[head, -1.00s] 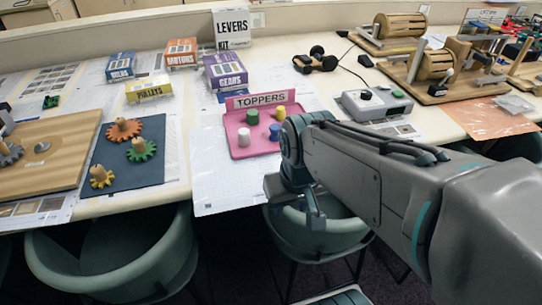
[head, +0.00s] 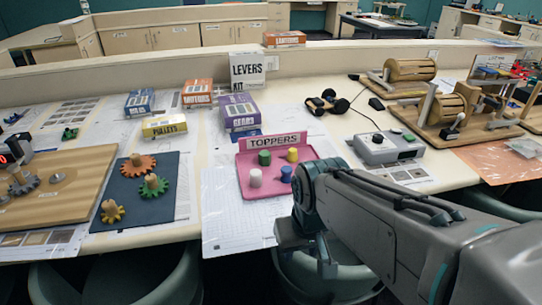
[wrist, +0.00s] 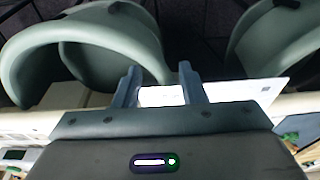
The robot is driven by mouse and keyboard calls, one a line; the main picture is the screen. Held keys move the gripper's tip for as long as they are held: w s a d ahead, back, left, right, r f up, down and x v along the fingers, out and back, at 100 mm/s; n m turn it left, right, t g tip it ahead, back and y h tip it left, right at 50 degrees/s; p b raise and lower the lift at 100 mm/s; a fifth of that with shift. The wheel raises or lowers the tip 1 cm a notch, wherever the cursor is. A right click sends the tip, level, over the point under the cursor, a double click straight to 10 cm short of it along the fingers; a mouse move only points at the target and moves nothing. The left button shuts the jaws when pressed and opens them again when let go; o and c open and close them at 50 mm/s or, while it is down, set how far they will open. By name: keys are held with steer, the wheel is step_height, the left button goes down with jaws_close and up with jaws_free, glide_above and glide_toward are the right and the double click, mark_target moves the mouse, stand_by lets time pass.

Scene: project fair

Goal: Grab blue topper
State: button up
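The blue topper (head: 286,174) stands at the right front of a pink tray (head: 262,192) labelled TOPPERS. With it on the tray are a white topper (head: 255,178), a green one (head: 264,157) and a yellow one (head: 292,155). My gripper (head: 306,258) hangs in front of the table's front edge, nearer than the tray and apart from the blue topper. The wrist view shows my gripper (wrist: 160,92) open, with nothing between its two fingers. No topper shows in the wrist view.
Chairs (wrist: 85,50) stand below the table edge. Left of the tray is a dark mat (head: 143,209) with gears. Right of it is a grey box with knobs (head: 388,147). Small boxes, such as the Gears box (head: 238,111), stand behind the tray.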

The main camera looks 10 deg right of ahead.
steer(key=shift+o, duration=0.3)
steer(key=shift+o, duration=1.4)
steer(key=shift+w+r, duration=0.1)
steer(key=shift+r, duration=0.05)
step_height(320, 180, up, 12)
steer(key=r+m+g+h+p, duration=0.1)
steer(key=m+g+h+p, duration=0.1)
steer(key=m+p, duration=1.1)
glide_above(286, 168)
steer(key=s+b, duration=0.1)
steer(key=shift+m, duration=0.3)
step_height(286, 168, down, 8)
steer(key=shift+d+f, duration=0.1)
steer(key=shift+f, duration=0.05)
steer(key=shift+y, duration=0.3)
steer(key=shift+w+f+p, duration=0.2)
steer(key=shift+f+p, duration=0.15)
steer(key=shift+f, duration=1.05)
steer(key=shift+w+f+p, duration=0.2)
steer(key=shift+f+p, duration=0.1)
steer(key=shift+f, duration=1.05)
